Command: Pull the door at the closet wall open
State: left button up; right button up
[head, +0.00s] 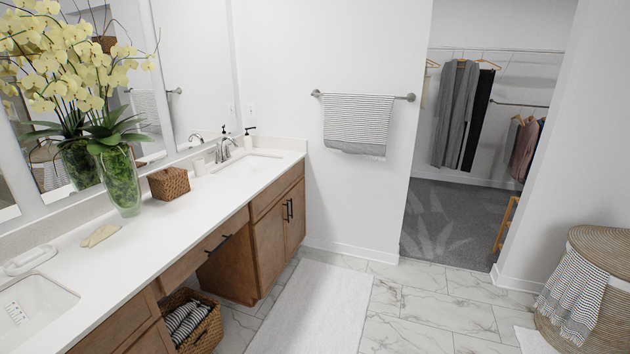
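The wall with the closet opening (483,150) stands ahead. The opening is clear, and no door panel shows in it. The brown wooden vanity (262,225) meets this wall at its far right end. That end has two cabinet doors side by side. The door nearest the wall (298,214) and the door beside it (269,243) both look shut. Each has a vertical black bar handle, and the two handles (288,210) sit close together at the seam between the doors. Neither of my grippers is in view.
A white mat (315,305) lies on the marble floor before the vanity. A wicker basket (195,325) stands under the counter. A striped towel (357,124) hangs on the wall. A round woven hamper (600,270) stands at right. Marble floor (430,300) between is free.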

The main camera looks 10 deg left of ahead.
aim_at(297, 196)
jog(key=i+u, duration=0.15)
jog(key=i, duration=1)
jog(key=i+u, duration=0.15)
jog(key=i, duration=1.05)
jog(key=i+l+u, duration=0.15)
jog(key=i+u, duration=0.15)
jog(key=i, duration=0.15)
jog(key=i+l+u, duration=0.65)
jog(key=i, duration=0.2)
